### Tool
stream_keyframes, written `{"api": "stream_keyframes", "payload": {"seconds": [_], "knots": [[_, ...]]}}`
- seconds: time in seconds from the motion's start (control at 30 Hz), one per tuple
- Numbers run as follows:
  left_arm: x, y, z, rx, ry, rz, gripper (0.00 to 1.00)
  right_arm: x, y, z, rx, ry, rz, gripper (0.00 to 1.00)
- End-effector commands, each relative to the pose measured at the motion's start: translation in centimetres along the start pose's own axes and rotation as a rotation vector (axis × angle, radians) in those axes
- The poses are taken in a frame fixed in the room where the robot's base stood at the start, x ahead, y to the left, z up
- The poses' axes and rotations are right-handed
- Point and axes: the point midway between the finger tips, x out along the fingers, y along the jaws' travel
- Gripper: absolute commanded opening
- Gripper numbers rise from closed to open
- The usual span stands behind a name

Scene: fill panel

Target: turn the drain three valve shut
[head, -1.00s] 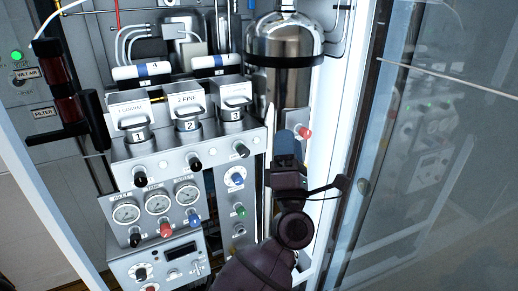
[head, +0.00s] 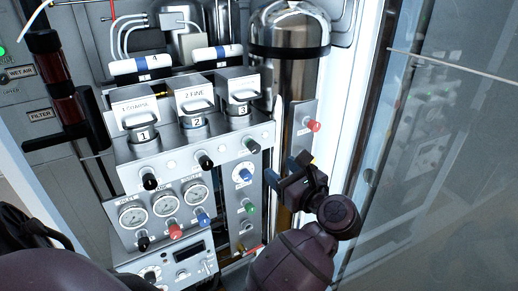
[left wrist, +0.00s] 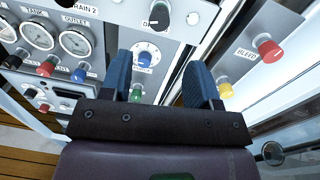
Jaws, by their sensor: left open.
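The drain three valve appears to be the black knob (head: 252,146) at the right end of the row under the bottles marked 1, 2 and 3. Its label is unreadable. In the left wrist view a dark knob (left wrist: 160,14), right of the DRAIN 2 label, is cut by the top edge and seems to be the same one. My left gripper (head: 287,170) is open and empty, to the right of and below that knob, apart from it. Its two blue fingers (left wrist: 160,62) stand wide apart in the wrist view. My right gripper is not in view.
Below the knob are a blue-centred dial (head: 242,175) and a green knob (head: 249,209). A red bleed knob (head: 314,126) sits above right of the gripper. A metal cylinder (head: 290,75) stands behind. Gauges (head: 164,204) are at left, a glass door (head: 440,150) at right.

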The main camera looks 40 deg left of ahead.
Motion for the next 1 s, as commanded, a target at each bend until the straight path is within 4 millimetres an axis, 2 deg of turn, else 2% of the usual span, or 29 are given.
{"api": "stream_keyframes", "payload": {"seconds": [0.27, 0.6, 0.8, 1.0], "knots": [[3.9, 0.0, 0.3, 0.003, -0.008, 0.0, 0.56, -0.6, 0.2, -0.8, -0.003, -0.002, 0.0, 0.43], [9.1, 0.0, 0.2, 0.005, -0.006, -0.001, 0.56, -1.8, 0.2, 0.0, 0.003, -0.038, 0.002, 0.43], [10.4, 0.0, 0.2, 0.003, -0.005, -0.001, 0.56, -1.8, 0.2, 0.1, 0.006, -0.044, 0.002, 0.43], [10.6, 0.0, 0.1, 0.003, -0.004, -0.001, 0.56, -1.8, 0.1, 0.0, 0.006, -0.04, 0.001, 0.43]]}}
